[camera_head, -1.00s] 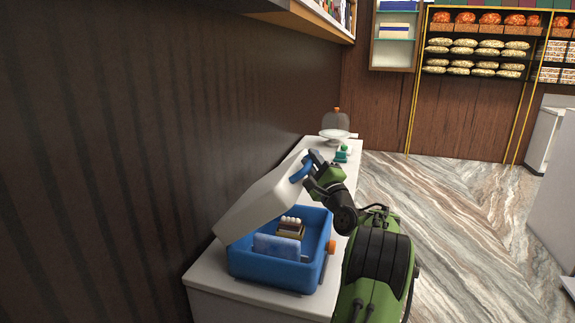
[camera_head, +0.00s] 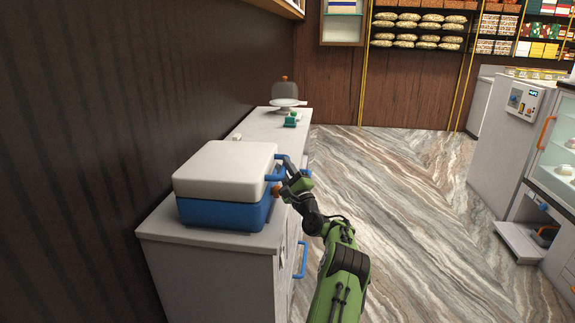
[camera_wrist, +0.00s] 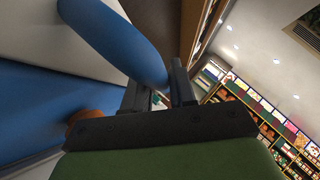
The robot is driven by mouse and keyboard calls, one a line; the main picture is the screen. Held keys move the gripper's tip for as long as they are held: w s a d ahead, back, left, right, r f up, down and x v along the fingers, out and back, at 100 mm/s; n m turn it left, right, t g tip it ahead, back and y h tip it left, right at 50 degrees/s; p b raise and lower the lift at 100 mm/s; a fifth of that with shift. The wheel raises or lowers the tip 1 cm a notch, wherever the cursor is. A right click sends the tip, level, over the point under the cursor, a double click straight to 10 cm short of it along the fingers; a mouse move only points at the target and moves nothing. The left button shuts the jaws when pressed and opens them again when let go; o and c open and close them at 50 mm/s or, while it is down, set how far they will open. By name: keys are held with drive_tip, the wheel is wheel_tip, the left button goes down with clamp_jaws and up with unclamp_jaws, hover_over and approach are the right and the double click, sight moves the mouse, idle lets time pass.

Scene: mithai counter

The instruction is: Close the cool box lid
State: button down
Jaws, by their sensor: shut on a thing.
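The cool box is a blue tub (camera_head: 222,213) with a white lid (camera_head: 225,168), standing on the near end of the white counter. The lid lies flat over the tub in the head view, and the tub's inside is hidden. A blue handle (camera_head: 277,173) sticks out at the lid's right side; it also shows large in the wrist view (camera_wrist: 115,38). My gripper (camera_head: 284,176) is at the handle, its jaws shut on it. In the wrist view the fingers (camera_wrist: 160,88) meet the handle's end. An orange latch (camera_head: 275,190) sits on the box's right side.
The white counter (camera_head: 190,239) runs back along the dark wall, with a cloche on a stand (camera_head: 285,92) and a small green item (camera_head: 291,120) at the far end. A glass display case (camera_head: 555,150) stands at right. The marble floor between is clear.

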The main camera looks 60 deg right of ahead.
drive_tip(key=shift+w+f, duration=0.15)
drive_tip(key=shift+f, duration=0.4)
drive_tip(key=c, duration=1)
unclamp_jaws()
drive_tip(key=shift+r, duration=0.1)
drive_tip(key=v, duration=1.6)
drive_tip(key=shift+b, duration=0.3)
drive_tip(key=shift+d, duration=0.1)
